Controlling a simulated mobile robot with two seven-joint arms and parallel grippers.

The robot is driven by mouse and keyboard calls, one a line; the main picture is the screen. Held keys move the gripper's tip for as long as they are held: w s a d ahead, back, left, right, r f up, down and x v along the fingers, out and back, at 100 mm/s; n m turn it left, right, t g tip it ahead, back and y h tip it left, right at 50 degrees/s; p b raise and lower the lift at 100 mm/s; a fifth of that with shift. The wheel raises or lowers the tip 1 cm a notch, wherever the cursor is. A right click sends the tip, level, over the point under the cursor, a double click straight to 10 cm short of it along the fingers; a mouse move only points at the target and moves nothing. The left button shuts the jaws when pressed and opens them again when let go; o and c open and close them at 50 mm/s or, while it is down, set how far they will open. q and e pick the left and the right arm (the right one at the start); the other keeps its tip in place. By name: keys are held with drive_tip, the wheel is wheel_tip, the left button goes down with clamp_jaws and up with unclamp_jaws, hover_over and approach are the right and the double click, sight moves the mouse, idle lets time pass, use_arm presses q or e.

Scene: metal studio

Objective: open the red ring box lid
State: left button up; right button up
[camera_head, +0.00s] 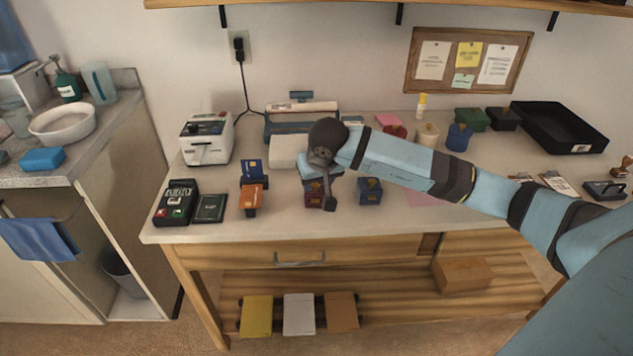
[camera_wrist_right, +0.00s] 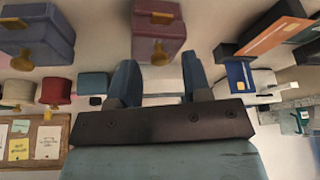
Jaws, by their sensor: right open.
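The red ring box (camera_head: 314,193) sits near the front middle of the table, partly hidden behind my right gripper and wrist. In the right wrist view it is a dark red box (camera_wrist_right: 158,28) with a yellow tab, and its lid looks shut. My right gripper (camera_head: 322,180) is right over and beside it in the head view. In the wrist view its two blue fingers are spread apart (camera_wrist_right: 158,75), with nothing between them and the box just beyond their tips. Contact cannot be told. My left gripper is in neither view.
A blue box (camera_head: 369,191) stands close to the right of the red one. On its left are an orange card holder (camera_head: 251,198) and a blue one (camera_head: 254,170). A card terminal (camera_head: 176,202) stands further left. Red, cream and blue containers stand behind.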

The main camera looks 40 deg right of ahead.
drive_tip(key=shift+w+f, duration=0.1)
drive_tip(key=shift+f, duration=0.2)
clamp_jaws()
drive_tip(key=shift+r, duration=0.1)
